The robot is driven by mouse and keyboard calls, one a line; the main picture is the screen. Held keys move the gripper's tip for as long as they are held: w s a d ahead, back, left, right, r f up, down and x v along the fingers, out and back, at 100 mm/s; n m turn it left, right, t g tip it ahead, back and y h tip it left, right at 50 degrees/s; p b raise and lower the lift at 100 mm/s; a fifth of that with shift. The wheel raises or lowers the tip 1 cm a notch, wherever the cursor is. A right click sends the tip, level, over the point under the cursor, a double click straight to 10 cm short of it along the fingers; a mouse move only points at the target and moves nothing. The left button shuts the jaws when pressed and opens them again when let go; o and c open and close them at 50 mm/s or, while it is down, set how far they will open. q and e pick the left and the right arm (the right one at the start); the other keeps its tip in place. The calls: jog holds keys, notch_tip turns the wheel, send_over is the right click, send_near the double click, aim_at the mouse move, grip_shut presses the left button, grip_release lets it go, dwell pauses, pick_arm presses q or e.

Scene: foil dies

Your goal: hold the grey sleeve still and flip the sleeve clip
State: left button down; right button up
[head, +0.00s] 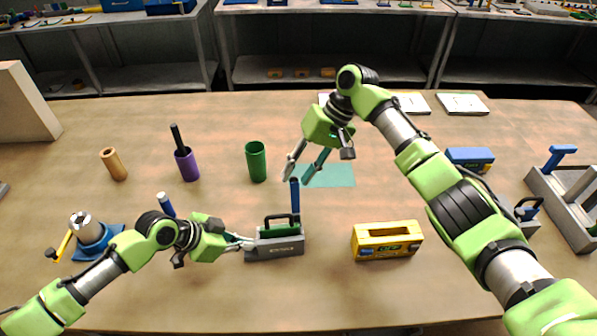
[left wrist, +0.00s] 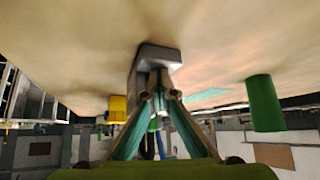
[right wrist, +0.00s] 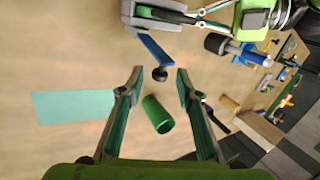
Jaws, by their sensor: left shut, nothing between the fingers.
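The grey sleeve (head: 275,248) lies on the table with a green piece and a dark loop handle (head: 281,222) on top. A blue lever (head: 295,197) stands upright at its right end and appears to be the clip. In the right wrist view the lever (right wrist: 156,50) ends in a dark knob. My left gripper (head: 250,243) is shut and empty, its tips at the sleeve's left end; I cannot tell whether they touch. The sleeve (left wrist: 155,55) also shows in the left wrist view. My right gripper (head: 297,180) is open and empty above the lever's top, pointing down.
A yellow block (head: 386,240) is right of the sleeve. A green cup (head: 256,161), a purple cup (head: 187,163) and a teal mat (head: 328,176) are behind. A blue-based fixture (head: 92,233) stands at the left, a grey tray (head: 565,205) at the right. The front table is clear.

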pick_arm(q)
jog(key=shift+s+a+f, duration=0.1)
jog(key=shift+a+f, duration=0.05)
jog(key=shift+f, duration=0.15)
pick_arm(e)
jog(key=shift+f, duration=0.15)
grip_shut()
